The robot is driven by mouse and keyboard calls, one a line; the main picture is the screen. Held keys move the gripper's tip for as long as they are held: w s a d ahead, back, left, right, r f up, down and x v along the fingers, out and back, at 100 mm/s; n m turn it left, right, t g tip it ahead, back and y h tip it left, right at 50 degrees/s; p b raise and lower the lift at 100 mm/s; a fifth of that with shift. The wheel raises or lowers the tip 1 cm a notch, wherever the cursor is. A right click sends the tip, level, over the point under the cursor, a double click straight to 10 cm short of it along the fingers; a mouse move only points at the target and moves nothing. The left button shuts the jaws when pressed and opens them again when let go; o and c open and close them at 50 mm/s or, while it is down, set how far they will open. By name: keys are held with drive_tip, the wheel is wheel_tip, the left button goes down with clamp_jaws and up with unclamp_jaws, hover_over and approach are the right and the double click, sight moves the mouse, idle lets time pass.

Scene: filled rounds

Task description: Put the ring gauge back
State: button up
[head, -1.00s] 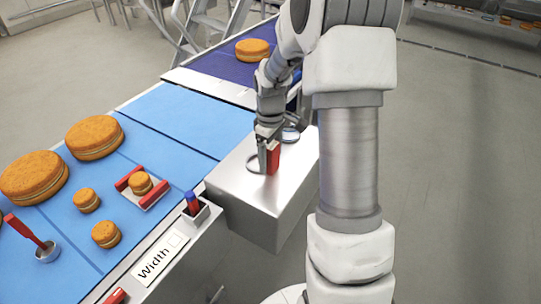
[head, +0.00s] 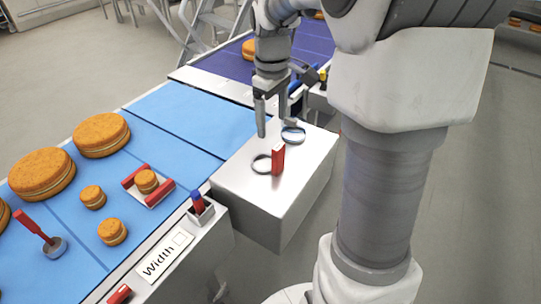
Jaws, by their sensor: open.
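The ring gauge (head: 278,158) stands on the metal box, its red grip upright beside a thin dark ring that lies flat on the box top. I cannot tell whether the grip and ring are joined. A second round outline, a ring with a bluish middle (head: 293,136), lies behind it on the same top. My gripper (head: 272,122) is open and empty, with its fingers pointing down above and slightly behind the red grip, apart from it.
The silver box (head: 240,188) adjoins the blue belt (head: 95,225), which carries several filled rounds, a red two-sided gauge (head: 155,197) around one round, and a red-handled tool (head: 32,227). A small holder (head: 203,215) and a "Width" card (head: 163,259) sit on the front edge.

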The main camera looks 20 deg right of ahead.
drive_tip(key=s+a+r+m+t, duration=0.2)
drive_tip(key=s+a+r+m, duration=0.1)
drive_tip(key=s, duration=0.6)
drive_tip(key=s+a+r+m+t, duration=0.2)
drive_tip(key=s+a, duration=0.4)
drive_tip(key=s, duration=0.4)
drive_tip(key=shift+s+a+r+m+t, duration=0.2)
drive_tip(key=shift+s+r+m+t, duration=0.1)
drive_tip(key=shift+r+m+t, duration=0.15)
drive_tip(key=shift+a, duration=0.1)
